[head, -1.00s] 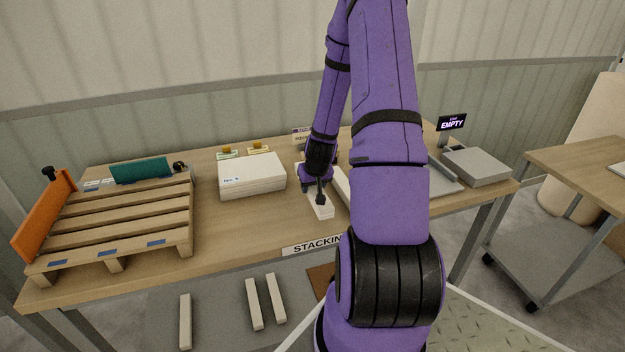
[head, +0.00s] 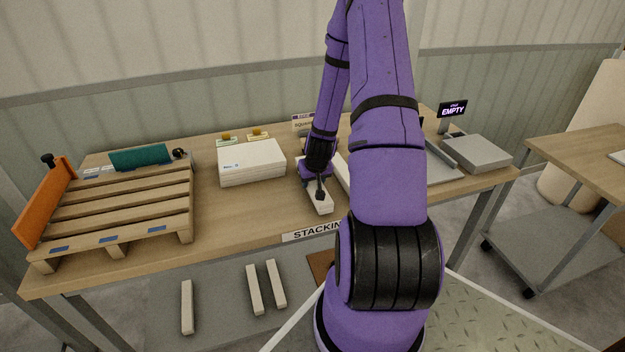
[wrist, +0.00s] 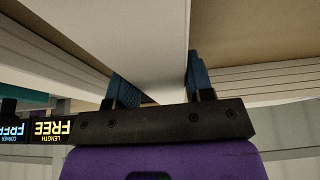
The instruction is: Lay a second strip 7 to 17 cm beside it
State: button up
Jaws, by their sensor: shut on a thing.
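My gripper (head: 319,190) is shut on a white strip (head: 322,206) over the middle of the bench, close to its front edge. In the wrist view the two blue fingers of my gripper (wrist: 155,82) clasp the sides of the strip (wrist: 155,35). A second pale strip (head: 342,172) shows just to the right, partly hidden behind my arm. I cannot tell whether the held strip touches the bench.
A stack of white sheets (head: 252,163) stands left of my gripper. A slatted pallet (head: 115,215) with an orange end board (head: 45,203) is at the far left. Several pale strips (head: 254,290) lie on the lower shelf. Bare bench lies between pallet and stack.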

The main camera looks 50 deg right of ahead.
jog(key=shift+f, duration=0.55)
jog(key=o, duration=1.2)
jog(key=shift+c, duration=0.2)
jog(key=v, duration=1)
jog(key=shift+a+r, duration=0.1)
jog(key=shift+r, duration=0.3)
